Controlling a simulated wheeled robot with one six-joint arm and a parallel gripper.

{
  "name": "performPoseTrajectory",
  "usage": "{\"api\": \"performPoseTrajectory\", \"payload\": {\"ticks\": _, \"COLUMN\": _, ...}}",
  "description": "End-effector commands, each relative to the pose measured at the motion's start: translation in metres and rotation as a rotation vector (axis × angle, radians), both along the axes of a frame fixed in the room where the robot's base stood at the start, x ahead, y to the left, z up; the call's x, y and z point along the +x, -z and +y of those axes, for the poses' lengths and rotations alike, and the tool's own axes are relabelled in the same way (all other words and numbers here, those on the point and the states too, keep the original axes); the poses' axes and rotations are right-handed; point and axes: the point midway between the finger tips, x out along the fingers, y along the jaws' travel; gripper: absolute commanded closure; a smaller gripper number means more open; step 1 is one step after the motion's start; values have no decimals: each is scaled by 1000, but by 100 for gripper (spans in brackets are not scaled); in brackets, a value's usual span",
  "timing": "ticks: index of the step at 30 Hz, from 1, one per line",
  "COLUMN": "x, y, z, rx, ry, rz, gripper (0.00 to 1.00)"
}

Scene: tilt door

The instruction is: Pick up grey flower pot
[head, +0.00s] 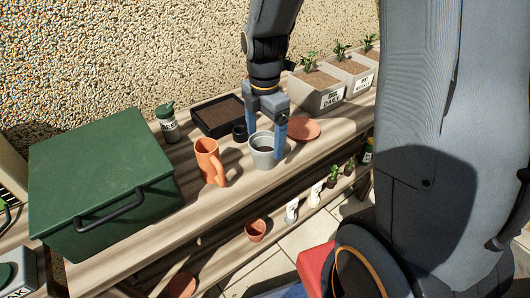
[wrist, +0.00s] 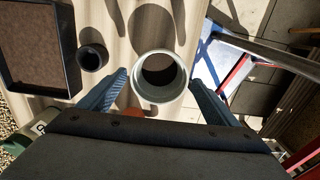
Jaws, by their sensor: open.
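The grey flower pot (head: 264,152) stands upright on the wooden bench near its front edge, and its round open rim also shows in the wrist view (wrist: 160,96). My gripper (head: 266,140) points down over the pot with its jaws open. In the wrist view the two blue fingers (wrist: 160,84) lie to the left and right of the pot, with a small gap on each side.
A terracotta jug (head: 209,162) stands just left of the pot. A small black pot (head: 240,133) and a black soil tray (head: 217,116) are behind it. A terracotta saucer (head: 303,130), planters (head: 317,92) and a green box (head: 100,185) share the bench (head: 235,200).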

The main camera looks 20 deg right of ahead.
Motion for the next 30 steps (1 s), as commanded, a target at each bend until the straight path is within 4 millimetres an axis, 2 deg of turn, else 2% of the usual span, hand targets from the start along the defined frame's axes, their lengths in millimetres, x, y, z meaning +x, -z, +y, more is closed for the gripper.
{"api": "performPoseTrajectory", "payload": {"ticks": 5, "x": 0, "y": 13, "z": 0, "rx": 0, "ry": 2, "rz": 2, "gripper": 16}}
{"api": "performPoseTrajectory", "payload": {"ticks": 15, "x": 0, "y": 52, "z": -1, "rx": 0, "ry": 3, "rz": 3, "gripper": 16}}
{"api": "performPoseTrajectory", "payload": {"ticks": 26, "x": 1, "y": 59, "z": -1, "rx": 0, "ry": 3, "rz": 0, "gripper": 16}}
{"api": "performPoseTrajectory", "payload": {"ticks": 30, "x": 1, "y": 59, "z": -1, "rx": 0, "ry": 3, "rz": 0, "gripper": 36}}
